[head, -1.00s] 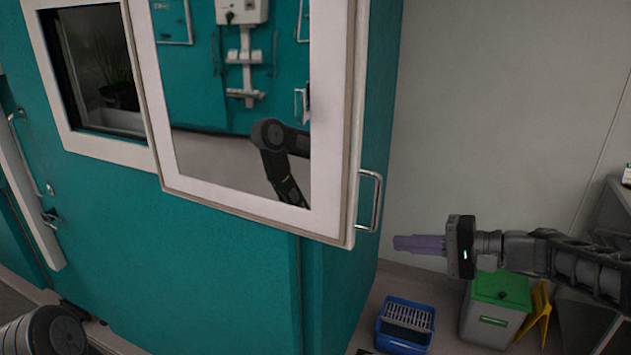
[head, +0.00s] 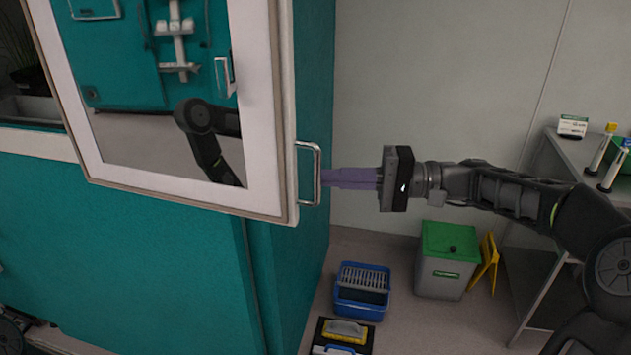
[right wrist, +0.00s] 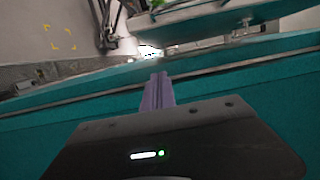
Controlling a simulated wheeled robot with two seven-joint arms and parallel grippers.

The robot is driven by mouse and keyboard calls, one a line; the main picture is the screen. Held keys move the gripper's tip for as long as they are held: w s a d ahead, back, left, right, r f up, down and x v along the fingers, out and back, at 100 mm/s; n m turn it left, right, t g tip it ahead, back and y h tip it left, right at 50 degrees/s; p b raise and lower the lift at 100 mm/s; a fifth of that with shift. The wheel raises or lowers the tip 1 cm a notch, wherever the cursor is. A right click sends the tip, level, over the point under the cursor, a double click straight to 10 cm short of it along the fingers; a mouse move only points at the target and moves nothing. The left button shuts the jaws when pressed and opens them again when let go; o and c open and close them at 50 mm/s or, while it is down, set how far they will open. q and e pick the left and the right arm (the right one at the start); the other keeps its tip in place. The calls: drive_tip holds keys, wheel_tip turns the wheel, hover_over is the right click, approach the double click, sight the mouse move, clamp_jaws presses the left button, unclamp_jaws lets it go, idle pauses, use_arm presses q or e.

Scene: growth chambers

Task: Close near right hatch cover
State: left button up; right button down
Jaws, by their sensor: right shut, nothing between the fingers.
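The hatch cover (head: 262,110) is a white-framed panel with reflective glass, standing open from the teal chamber (head: 150,250). Its metal bar handle (head: 317,175) is on the right edge of the frame. The framed opening (head: 35,142) shows partly at the left, with a plant inside. My right gripper (head: 324,178) is shut and empty, its purple fingers level with the handle and just right of it. I cannot tell whether they touch. The fingers also show together in the right wrist view (right wrist: 158,78). My left gripper is not directly in view.
On the floor at the right are a blue basket (head: 362,290), a grey bin with green lid (head: 448,260), a yellow stand (head: 487,262) and a dark tray (head: 342,338). A shelf (head: 590,165) stands at the far right. The glass reflects an arm.

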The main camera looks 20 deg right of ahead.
sight(271, 191)
drive_tip(key=a, duration=1.1)
drive_tip(key=shift+a+p, duration=0.1)
drive_tip(key=shift+p, duration=0.25)
drive_tip(key=shift+a, duration=0.1)
